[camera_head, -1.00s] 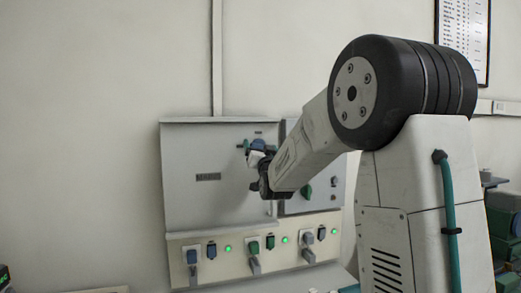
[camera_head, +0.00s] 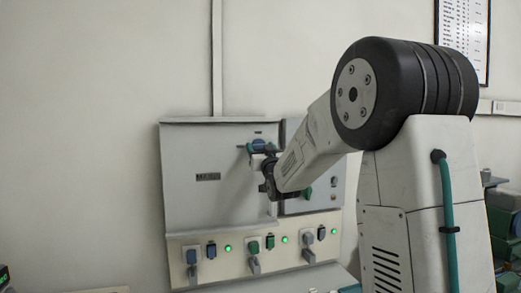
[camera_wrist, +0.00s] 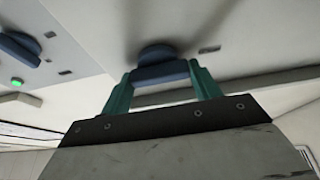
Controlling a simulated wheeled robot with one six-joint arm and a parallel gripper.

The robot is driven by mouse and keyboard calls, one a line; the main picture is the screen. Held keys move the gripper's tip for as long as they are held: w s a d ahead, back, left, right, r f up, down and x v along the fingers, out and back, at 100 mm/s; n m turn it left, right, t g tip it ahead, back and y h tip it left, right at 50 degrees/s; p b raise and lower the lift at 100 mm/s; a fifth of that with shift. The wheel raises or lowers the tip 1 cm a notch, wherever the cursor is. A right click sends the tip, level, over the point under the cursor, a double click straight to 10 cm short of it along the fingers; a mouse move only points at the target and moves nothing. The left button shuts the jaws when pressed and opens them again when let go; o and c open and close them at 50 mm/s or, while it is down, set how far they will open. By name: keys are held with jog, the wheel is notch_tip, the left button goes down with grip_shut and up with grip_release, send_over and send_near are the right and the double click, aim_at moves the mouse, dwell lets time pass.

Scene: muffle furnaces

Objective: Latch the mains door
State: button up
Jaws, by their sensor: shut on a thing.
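The mains door (camera_head: 195,150) is a flat grey panel on the wall cabinet in the head view, with a small dark label (camera_head: 208,177). It looks nearly flush, but I cannot tell whether its edge is fully home. A blue latch knob (camera_head: 261,144) sits near its upper right; it also shows in the wrist view (camera_wrist: 160,73). My gripper (camera_head: 264,151) is at the knob, with one green finger on each side of it. In the wrist view my gripper (camera_wrist: 162,80) is shut on the knob, which lies roughly level between the fingertips.
Below the door, a beige strip (camera_head: 220,263) carries several switches, plugs and green lights. Right of the door, a second grey panel (camera_head: 325,203) has a green knob (camera_head: 307,194), close to my wrist. The wall left of the cabinet is bare.

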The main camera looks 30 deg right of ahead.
jog(key=o, duration=1)
jog(key=v, duration=0.7)
jog(key=shift+s+f, duration=0.15)
jog(key=shift+s, duration=0.2)
